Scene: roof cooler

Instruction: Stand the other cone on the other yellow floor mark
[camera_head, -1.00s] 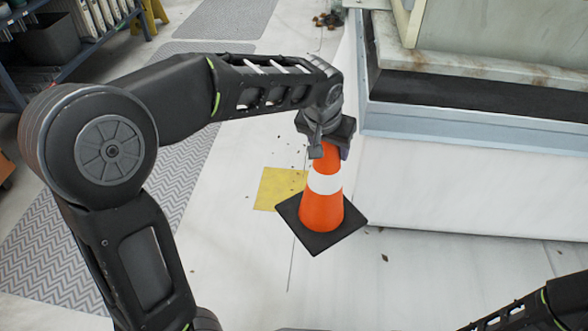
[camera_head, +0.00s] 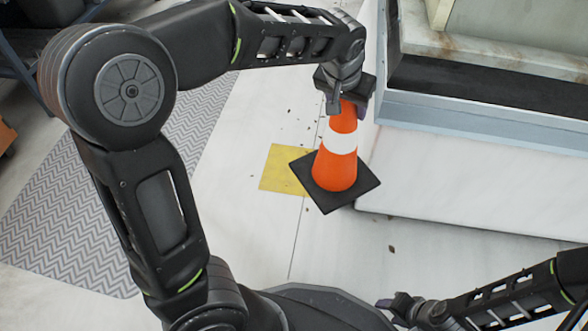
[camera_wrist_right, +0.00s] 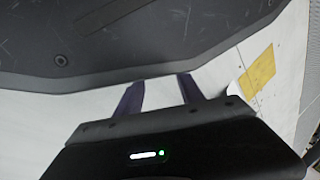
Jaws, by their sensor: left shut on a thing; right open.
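An orange cone (camera_head: 334,171) with a white band and a black square base hangs or stands upright in the head view. My left gripper (camera_head: 348,103) is shut on its top. A yellow floor mark (camera_head: 283,170) lies just left of the cone, and the cone's base covers its right part in the picture. I cannot tell whether the base touches the floor. My right gripper (camera_head: 396,303) is at the lower right, away from the cone. In the right wrist view its fingers (camera_wrist_right: 160,92) are apart and empty. A yellow mark (camera_wrist_right: 257,72) also shows there on the floor.
A raised pale curb (camera_head: 470,188) and metal-sided unit (camera_head: 480,118) stand close to the right of the cone. A grey patterned mat (camera_head: 75,230) lies at left. Pale floor (camera_head: 340,255) in front of the cone is clear.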

